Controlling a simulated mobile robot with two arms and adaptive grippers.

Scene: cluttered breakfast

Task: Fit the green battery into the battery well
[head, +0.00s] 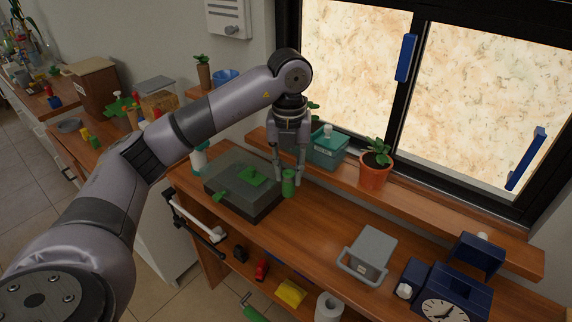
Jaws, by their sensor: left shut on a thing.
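My left gripper (289,174) points down over the wooden bench, its fingers shut around the green battery (288,184), a short upright green cylinder. The battery is just beside the right end of a dark grey box (262,207); whether it touches the bench is too small to tell. A flat green piece (251,176) lies on the box top, and another green piece (220,197) is at its front left. I cannot make out the battery well clearly. My right gripper is not in view.
Behind the gripper, a teal box (328,152) and a potted plant (376,165) stand on the raised ledge. A grey container (369,252) and a navy clock (447,304) stand to the right. The bench between the battery and the grey container is clear.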

